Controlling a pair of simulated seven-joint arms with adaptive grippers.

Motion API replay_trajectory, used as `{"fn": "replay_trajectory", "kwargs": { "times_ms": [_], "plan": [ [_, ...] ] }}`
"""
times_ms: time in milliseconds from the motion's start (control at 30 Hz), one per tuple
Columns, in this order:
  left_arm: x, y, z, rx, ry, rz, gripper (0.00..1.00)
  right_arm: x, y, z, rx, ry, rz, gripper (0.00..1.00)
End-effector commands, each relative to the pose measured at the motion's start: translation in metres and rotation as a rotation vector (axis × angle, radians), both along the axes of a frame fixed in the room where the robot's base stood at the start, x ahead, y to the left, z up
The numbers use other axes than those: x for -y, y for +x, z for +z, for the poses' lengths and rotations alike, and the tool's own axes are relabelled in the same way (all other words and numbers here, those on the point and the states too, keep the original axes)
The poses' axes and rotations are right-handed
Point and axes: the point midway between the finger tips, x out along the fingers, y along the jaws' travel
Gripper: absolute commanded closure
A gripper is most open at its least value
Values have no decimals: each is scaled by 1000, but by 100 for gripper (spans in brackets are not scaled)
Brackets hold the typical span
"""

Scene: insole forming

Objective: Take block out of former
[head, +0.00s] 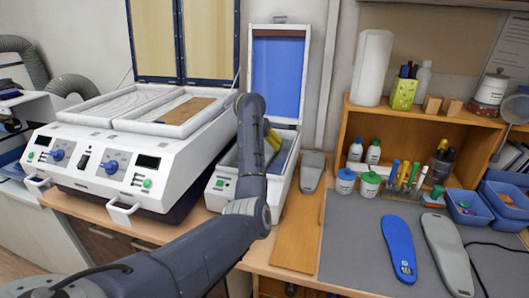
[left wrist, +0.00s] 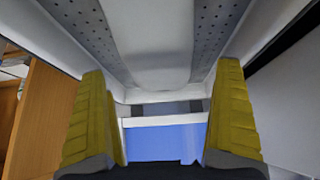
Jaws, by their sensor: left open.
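The former (head: 222,185) is a white box with its blue-lined lid (head: 276,75) standing open at the back. My left gripper (head: 271,140), with yellow fingers, is over the open box, and my arm hides much of the inside. In the left wrist view the two yellow fingers (left wrist: 163,85) are spread wide with nothing gripped. A smooth pale grey shape with a rounded end, apparently the block (left wrist: 155,45), lies between grey perforated strips in the former, beyond the fingertips. The blue lid lining also shows there (left wrist: 165,142). My right gripper is not in view.
A grey shoe-shaped piece (head: 312,172) rests on the wooden board (head: 298,225) right of the former. A blue insole (head: 398,248) and another grey piece (head: 447,252) lie on the grey mat (head: 350,265). A large white machine (head: 110,150) stands close on the left.

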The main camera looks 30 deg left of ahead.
Motion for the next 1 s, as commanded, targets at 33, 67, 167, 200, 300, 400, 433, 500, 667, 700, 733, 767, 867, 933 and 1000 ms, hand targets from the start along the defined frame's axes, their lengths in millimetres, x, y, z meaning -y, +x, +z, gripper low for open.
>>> {"fn": "replay_trajectory", "kwargs": {
  "times_ms": [33, 67, 167, 200, 300, 400, 433, 500, 667, 700, 733, 767, 867, 933, 1000],
  "plan": [
    [0, 1, -1, 0, 0, 0, 0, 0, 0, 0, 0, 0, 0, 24],
    [0, 1, -2, 0, 0, 0, 0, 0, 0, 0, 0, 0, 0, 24],
    [-2, 4, -7, -2, 2, 0, 0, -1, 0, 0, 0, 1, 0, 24],
    [-2, 7, -11, -1, 1, 1, 0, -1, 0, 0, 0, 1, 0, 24],
    [-2, 14, -23, -3, 1, 0, 0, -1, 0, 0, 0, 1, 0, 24],
    [-4, 20, -32, -2, 1, 1, 0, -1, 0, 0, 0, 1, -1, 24],
    [-4, 22, -35, -2, 2, 0, 0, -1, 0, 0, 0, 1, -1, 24],
    [-5, 25, -40, -1, 1, 1, 0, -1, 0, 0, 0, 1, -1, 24],
    [-6, 28, -45, 0, 0, 0, 0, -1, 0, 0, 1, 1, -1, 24],
    [-6, 29, -45, 1, 1, 1, 0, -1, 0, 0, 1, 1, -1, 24],
    [-6, 29, -45, 1, 0, 0, 0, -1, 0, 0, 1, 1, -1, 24],
    [-6, 29, -45, 1, 0, 0, 0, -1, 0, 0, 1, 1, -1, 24],
    [-5, 29, -45, 1, 0, 0, 0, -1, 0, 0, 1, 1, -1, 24],
    [-5, 29, -45, 1, 0, 0, 6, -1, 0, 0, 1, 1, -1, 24],
    [-5, 28, -45, 1, 0, 0, 14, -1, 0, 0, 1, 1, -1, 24]
  ]
}}
